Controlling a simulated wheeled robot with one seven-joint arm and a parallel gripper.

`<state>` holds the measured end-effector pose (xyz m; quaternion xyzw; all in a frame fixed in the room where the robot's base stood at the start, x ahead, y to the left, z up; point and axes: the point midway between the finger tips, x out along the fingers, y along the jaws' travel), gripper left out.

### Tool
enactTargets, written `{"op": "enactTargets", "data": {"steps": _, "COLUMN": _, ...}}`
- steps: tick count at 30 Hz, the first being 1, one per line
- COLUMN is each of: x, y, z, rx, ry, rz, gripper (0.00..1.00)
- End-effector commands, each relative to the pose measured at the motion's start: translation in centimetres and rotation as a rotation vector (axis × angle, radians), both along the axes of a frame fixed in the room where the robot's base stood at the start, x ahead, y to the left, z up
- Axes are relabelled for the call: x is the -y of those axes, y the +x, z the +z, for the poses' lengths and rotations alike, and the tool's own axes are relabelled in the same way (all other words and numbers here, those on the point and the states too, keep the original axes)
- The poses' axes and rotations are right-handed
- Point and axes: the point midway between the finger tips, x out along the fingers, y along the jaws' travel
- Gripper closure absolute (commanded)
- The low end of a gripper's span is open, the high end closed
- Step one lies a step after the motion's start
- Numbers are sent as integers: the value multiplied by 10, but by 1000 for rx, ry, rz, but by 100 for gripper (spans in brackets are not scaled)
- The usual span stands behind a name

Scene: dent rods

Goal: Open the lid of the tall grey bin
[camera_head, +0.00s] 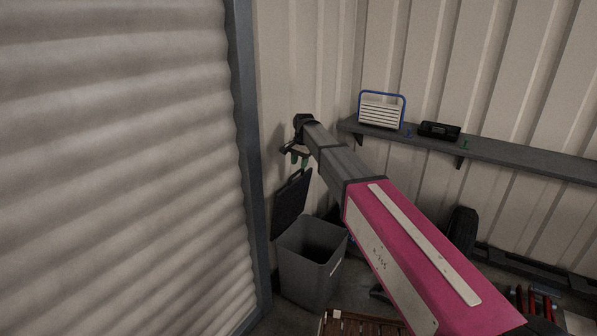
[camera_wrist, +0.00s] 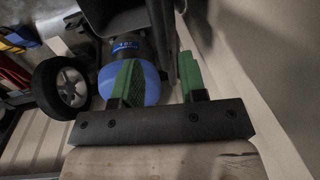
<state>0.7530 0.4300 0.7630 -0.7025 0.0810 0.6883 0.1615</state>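The tall grey bin (camera_head: 308,283) stands on the floor in the corner, left of my arm in the head view. Its dark lid (camera_head: 291,204) is raised, standing steeply up at the bin's back left edge, and the dark inside of the bin shows. My gripper (camera_head: 299,160) is just above the lid's upper edge, its green fingers pointing down; I cannot tell if they touch the lid. In the wrist view my gripper (camera_wrist: 160,80) has its fingers apart with nothing clearly held between them.
A ribbed shutter (camera_head: 110,170) is close on the left. A grey shelf (camera_head: 510,154) with a blue-framed heater (camera_head: 381,110) and a black radio (camera_head: 439,131) runs along the wall. A wooden slatted piece (camera_head: 362,327) lies in front. The wrist view shows a wheel (camera_wrist: 68,88) and a blue rounded object (camera_wrist: 150,85).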

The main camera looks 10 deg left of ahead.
Motion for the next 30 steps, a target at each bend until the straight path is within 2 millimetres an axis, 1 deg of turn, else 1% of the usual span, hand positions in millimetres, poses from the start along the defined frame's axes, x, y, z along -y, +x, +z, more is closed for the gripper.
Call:
{"op": "enactTargets", "data": {"steps": 1, "x": 1, "y": 0, "z": 10, "rx": 1, "ry": 1, "rz": 0, "gripper": 61}}
{"op": "enactTargets", "data": {"steps": 3, "x": 2, "y": -1, "z": 22, "rx": 1, "ry": 1, "rz": 0, "gripper": 61}}
{"op": "enactTargets", "data": {"steps": 9, "x": 5, "y": -2, "z": 45, "rx": 0, "ry": 0, "rz": 0, "gripper": 61}}
{"op": "enactTargets", "data": {"steps": 14, "x": 5, "y": -2, "z": 50, "rx": -1, "ry": 0, "rz": 0, "gripper": 61}}
{"op": "enactTargets", "data": {"steps": 23, "x": 7, "y": -3, "z": 49, "rx": -1, "ry": -1, "rz": 1, "gripper": 61}}
{"op": "enactTargets", "data": {"steps": 26, "x": 22, "y": -7, "z": 40, "rx": -1, "ry": -5, "rz": 6, "gripper": 61}}
{"op": "enactTargets", "data": {"steps": 29, "x": 57, "y": -17, "z": 17, "rx": 0, "ry": -14, "rz": 22, "gripper": 61}}
{"op": "enactTargets", "data": {"steps": 30, "x": 76, "y": -24, "z": 5, "rx": 2, "ry": -19, "rz": 32, "gripper": 61}}
